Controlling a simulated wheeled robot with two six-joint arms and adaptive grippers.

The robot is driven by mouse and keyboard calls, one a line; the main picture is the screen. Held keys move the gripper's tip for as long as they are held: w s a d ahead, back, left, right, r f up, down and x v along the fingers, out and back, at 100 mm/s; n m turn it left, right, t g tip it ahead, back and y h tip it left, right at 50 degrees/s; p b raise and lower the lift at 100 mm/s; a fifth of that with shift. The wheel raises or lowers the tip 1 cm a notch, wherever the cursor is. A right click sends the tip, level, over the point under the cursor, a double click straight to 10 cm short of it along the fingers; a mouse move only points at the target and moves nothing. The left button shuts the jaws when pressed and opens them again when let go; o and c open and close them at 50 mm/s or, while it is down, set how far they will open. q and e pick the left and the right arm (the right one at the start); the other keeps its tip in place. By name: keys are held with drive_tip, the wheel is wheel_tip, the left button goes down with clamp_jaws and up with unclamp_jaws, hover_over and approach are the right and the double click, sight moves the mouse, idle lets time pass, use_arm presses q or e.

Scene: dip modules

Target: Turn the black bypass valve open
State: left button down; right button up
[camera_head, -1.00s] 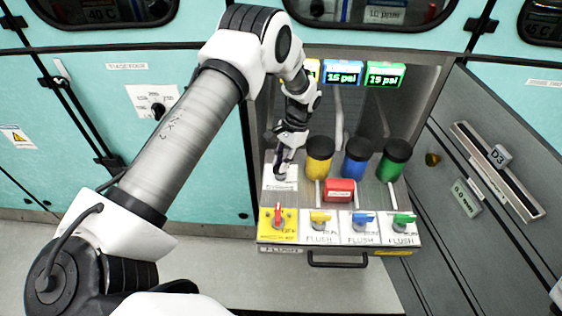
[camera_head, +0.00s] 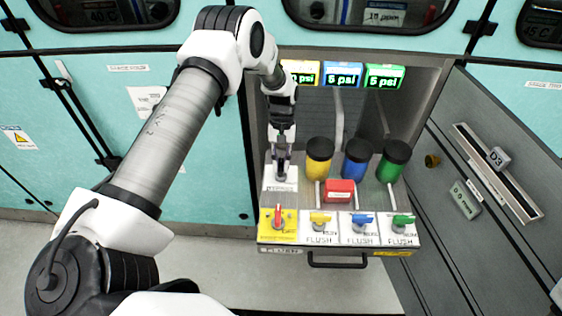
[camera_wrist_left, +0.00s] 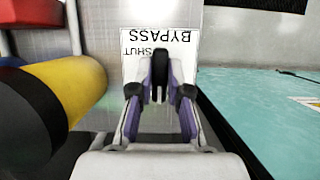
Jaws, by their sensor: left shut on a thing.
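The black bypass valve handle (camera_wrist_left: 160,75) shows in the left wrist view between my fingers, in front of a white label (camera_wrist_left: 130,65) reading BYPASS and SHUT upside down. My left gripper (camera_head: 281,173) reaches down over this label (camera_head: 283,187) at the left of the drawer panel in the head view. The fingers (camera_wrist_left: 160,98) are shut on the handle. How far the handle is turned is hard to tell. My right gripper is not in view.
Yellow (camera_head: 319,165), blue (camera_head: 355,165) and green (camera_head: 390,168) black-capped canisters stand right of the gripper. A red block (camera_head: 340,190) sits before them. Several flush valves (camera_head: 362,220) and a red-handled valve (camera_head: 278,216) line the front.

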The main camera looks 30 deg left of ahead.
use_arm(q)
drive_tip(key=shift+n, duration=0.3)
drive_tip(key=c, duration=1.1)
unclamp_jaws()
drive_tip(key=shift+w+f, duration=0.1)
drive_tip(key=shift+w, duration=0.05)
